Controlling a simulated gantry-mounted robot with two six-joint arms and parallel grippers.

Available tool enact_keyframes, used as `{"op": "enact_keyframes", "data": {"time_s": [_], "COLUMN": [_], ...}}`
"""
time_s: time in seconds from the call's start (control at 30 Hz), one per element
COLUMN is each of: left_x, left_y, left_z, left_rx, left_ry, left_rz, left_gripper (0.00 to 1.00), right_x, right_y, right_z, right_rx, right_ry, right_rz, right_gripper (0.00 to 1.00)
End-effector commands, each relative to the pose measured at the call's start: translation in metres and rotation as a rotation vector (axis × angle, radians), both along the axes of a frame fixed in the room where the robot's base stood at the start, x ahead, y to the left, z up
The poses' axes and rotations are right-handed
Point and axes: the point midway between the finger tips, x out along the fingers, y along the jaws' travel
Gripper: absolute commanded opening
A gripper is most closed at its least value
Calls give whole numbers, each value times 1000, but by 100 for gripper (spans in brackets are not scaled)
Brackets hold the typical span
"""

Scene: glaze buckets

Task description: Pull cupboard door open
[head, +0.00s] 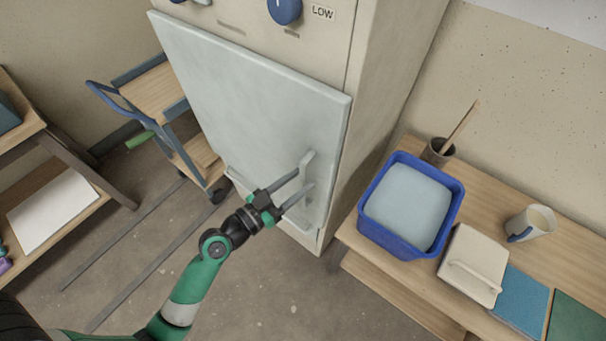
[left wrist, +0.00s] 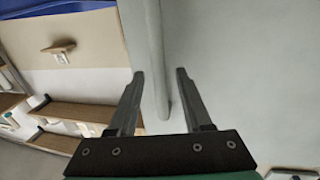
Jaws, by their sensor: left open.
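The cupboard door (head: 250,95) is a pale grey panel on the front of a tall cream cabinet. It looks shut against the cabinet. Its upright bar handle (head: 308,160) is near the door's lower right. My left gripper (head: 305,179) is open, with its fingers reaching to the handle's lower part. In the left wrist view, the handle (left wrist: 156,45) runs down between the two open fingers (left wrist: 160,74), with a gap showing on each side. My right gripper is in neither view.
A wooden bench on the right holds a blue tub (head: 373,235), a lidded box (head: 476,264), a mug (head: 531,222) and a dark pot (head: 437,153). A cart (head: 150,92) stands left of the cabinet, near a shelf (head: 92,214).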

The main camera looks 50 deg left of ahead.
Motion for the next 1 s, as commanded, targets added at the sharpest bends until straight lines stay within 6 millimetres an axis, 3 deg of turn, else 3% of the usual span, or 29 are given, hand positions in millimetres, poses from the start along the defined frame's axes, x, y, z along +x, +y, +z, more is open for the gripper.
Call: {"op": "enact_keyframes", "data": {"time_s": [0.13, 0.4, 0.7, 1.0], "left_x": [14, 16, 16, 16], "left_y": [0, 0, 0, 0], "left_z": [0, 0, 0, 0], "left_rx": [0, 1, 1, 1], "left_ry": [0, 0, 0, 0], "left_rz": [0, 1, 1, 1], "left_gripper": [50, 50, 0, 0], "right_x": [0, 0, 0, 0], "right_y": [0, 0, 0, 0], "right_z": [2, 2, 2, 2], "right_rx": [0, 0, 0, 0], "right_ry": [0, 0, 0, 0], "right_rz": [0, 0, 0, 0], "right_gripper": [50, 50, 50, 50]}}
